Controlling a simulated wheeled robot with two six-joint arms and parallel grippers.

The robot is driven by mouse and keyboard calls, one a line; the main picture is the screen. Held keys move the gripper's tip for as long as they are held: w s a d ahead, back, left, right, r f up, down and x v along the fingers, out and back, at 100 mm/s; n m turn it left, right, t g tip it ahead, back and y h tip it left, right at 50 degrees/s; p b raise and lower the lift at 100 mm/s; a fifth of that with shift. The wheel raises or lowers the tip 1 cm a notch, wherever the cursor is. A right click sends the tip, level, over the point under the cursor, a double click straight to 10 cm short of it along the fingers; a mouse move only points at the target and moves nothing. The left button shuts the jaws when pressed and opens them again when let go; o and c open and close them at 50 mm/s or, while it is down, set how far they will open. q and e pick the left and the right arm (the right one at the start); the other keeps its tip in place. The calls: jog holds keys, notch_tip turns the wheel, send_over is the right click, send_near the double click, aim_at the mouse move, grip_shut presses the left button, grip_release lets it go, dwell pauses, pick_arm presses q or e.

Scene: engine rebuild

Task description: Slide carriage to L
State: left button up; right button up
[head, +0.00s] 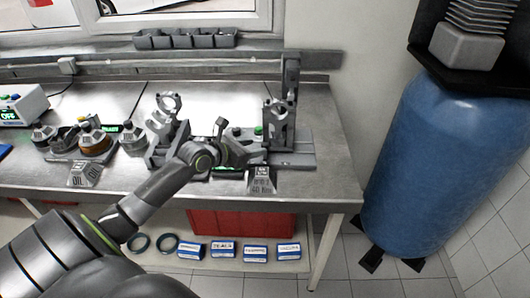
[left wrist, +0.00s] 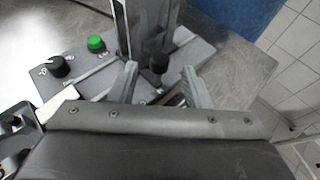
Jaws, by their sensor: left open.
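The carriage (head: 277,125) is an upright grey metal part on a flat base (head: 299,160) at the right end of the steel bench. In the left wrist view its dark upright (left wrist: 150,22) rises from the base plate (left wrist: 208,52), with a black knob handle (left wrist: 159,62) in front. My left gripper (head: 246,151) is at the carriage's left front. In the left wrist view its two fingers (left wrist: 160,76) are open, one on each side of the knob; I cannot tell whether they touch it. An L mark is not readable. My right gripper is out of view.
A green button (left wrist: 96,43) and black dial (left wrist: 58,66) sit on the base left of the fingers. A lettered grey block (head: 262,180) stands at the bench front edge. A clamp fixture (head: 168,105) is to the left. A blue tank (head: 440,160) stands right of the bench.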

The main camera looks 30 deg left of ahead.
aim_at(263, 145)
pick_arm(q)
jog(key=x, duration=0.5)
jog(key=shift+w+d+f, duration=0.1)
jog(key=shift+w+f, duration=0.05)
jog(key=shift+w, duration=0.2)
grip_shut()
